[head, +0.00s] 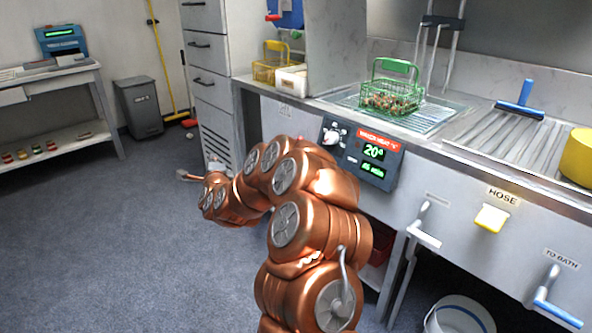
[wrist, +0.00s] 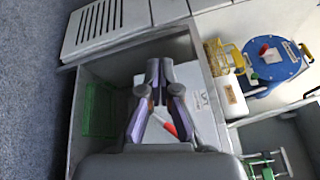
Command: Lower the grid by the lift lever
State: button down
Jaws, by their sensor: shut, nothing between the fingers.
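In the head view a metal grid (head: 440,119) is set in the counter top, with a green wire basket (head: 392,92) of chestnuts on it. A grey upright frame (head: 440,50) stands behind it. In the wrist view a red handle (wrist: 165,126) shows against a pale labelled panel (wrist: 203,100), between and beyond my finger links; I cannot tell for sure that it is the lift lever. In the head view my arm hides that part of the counter front. My gripper (wrist: 158,68) is shut and empty, apart from the handle as far as I can tell. Its end also shows in the head view (head: 188,175).
The counter front carries a red-edged display (head: 362,153), a white lever (head: 423,238), a yellow hose knob (head: 491,218) and a blue-handled lever (head: 556,308). Grey drawers (head: 207,85) stand left of the counter. A bucket (head: 459,316) is at lower right.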

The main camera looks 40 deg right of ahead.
jog(key=s+d+f+m+g+h+b, duration=0.3)
jog(key=s+d+f+m+h, duration=0.3)
jog(key=d, duration=0.4)
jog(key=s+d+f+m+g+h+b, duration=0.3)
jog(key=s+d+f+m+h, duration=0.3)
jog(key=d, duration=0.3)
jog(key=shift+s+d+f+m+g+h+b, duration=0.35)
jog(key=shift+f+b, duration=0.2)
jog(key=shift+b, duration=0.3)
jog(key=shift+d, duration=0.15)
jog(key=w+a+r+b+x, duration=0.1)
jog(key=b+x, duration=0.3)
jog(key=x, duration=0.8)
jog(key=shift+w+r, duration=0.5)
jog(key=shift+w, duration=0.1)
jog(key=shift+a, duration=0.1)
